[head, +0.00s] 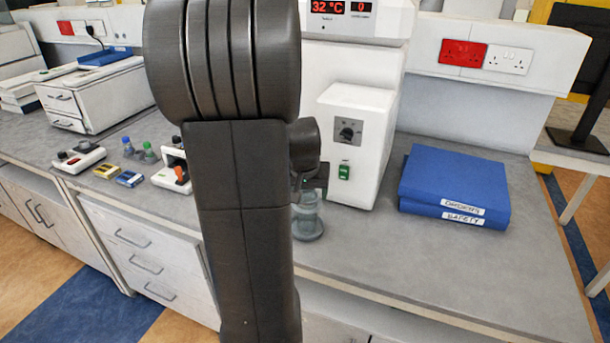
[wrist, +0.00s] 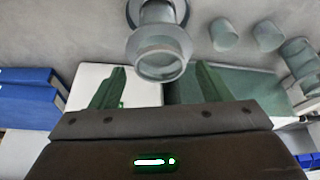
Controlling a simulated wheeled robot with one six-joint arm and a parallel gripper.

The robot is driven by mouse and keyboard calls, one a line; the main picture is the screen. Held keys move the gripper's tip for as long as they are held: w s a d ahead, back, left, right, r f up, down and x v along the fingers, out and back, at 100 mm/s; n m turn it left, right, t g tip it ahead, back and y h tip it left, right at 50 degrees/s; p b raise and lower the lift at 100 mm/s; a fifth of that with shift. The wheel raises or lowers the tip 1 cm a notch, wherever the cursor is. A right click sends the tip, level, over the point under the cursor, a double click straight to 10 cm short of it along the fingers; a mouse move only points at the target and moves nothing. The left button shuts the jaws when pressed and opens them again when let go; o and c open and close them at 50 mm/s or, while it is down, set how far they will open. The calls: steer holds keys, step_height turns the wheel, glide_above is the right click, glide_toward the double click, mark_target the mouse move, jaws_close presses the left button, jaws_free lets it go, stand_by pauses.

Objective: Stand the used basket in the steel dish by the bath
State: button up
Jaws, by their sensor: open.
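A grey-teal, glassy flanged piece (head: 307,215) with a wide round foot stands on the bench, partly hidden by my arm. I cannot tell whether it is the used basket. What seems to be the same piece shows in the wrist view (wrist: 158,52), ahead of my fingers and between them in the picture. My gripper (wrist: 160,72) is open, with green fingers apart on either side and nothing held. In the head view my gripper (head: 310,183) is mostly hidden behind my arm. The white bath unit (head: 350,145) reads 32 °C. I cannot make out a steel dish.
Blue binders (head: 455,185) lie right of the bath. Glassy cups (wrist: 222,35) and a larger glassy vessel (wrist: 300,62) show at the right in the wrist view. Bottles (head: 148,152) and small devices (head: 78,157) stand at left. The front right bench is clear.

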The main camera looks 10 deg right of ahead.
steer(key=v, duration=1)
steer(key=shift+b, duration=0.35)
